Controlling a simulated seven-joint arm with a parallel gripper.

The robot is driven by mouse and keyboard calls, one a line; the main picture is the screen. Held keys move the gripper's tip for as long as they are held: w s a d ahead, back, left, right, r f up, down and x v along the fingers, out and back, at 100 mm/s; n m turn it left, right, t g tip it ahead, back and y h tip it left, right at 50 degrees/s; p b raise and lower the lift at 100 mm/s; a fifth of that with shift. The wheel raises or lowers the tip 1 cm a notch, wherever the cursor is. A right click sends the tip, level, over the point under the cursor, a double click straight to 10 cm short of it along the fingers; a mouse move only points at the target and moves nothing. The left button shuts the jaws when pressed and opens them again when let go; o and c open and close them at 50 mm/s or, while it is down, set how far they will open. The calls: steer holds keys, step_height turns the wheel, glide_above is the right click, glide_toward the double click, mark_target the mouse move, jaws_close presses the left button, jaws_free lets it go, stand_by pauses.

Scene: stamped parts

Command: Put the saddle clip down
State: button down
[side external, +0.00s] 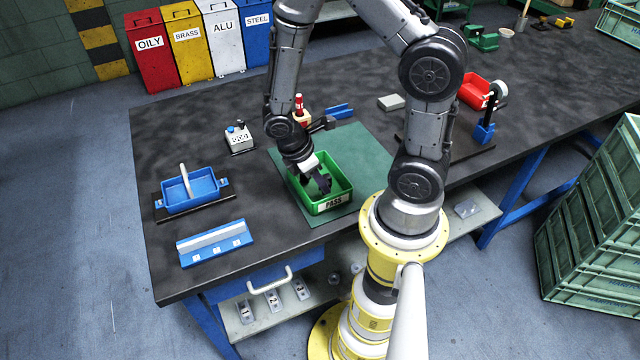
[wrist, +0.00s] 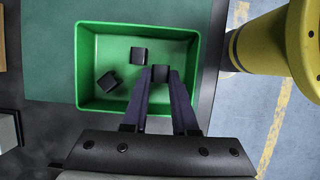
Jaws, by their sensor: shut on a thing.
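The saddle clip (wrist: 161,74) is a small dark, blocky part between my gripper's fingertips. My gripper (side external: 321,184) is shut on it, pointing down into the green tray marked PASS (side external: 304,198). In the wrist view the fingertips (wrist: 160,80) are over the inside of the green tray (wrist: 197,55), towards its right side. Two more dark clips lie on the tray floor, one (wrist: 139,56) close to the left of the held clip and one (wrist: 108,81) farther left, turned at an angle. I cannot tell whether the held clip touches the floor.
The tray stands on a green mat (side external: 368,158) on the dark bench. A grey box with buttons (side external: 239,138), a blue fixture (side external: 190,188) and a blue rack (side external: 214,243) stand to the left. A red bin (side external: 475,90) is farther right.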

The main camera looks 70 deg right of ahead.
steer(key=shift+f, duration=0.7)
steer(key=shift+f, duration=0.1)
steer(key=c, duration=0.7)
jaws_free()
steer(key=v, duration=1.2)
steer(key=s+a+r+m+t+y, duration=0.1)
steer(key=s+a+r+m+t, duration=0.1)
steer(key=r, duration=0.6)
steer(key=s+a+r+m+t+y, duration=0.2)
steer(key=s+r+m+t, duration=0.3)
steer(key=r+m+t, duration=0.1)
step_height(320, 180, up, 2)
steer(key=shift+a+r+m+t, duration=0.1)
steer(key=shift+a+m+t, duration=0.3)
steer(key=shift+m, duration=0.2)
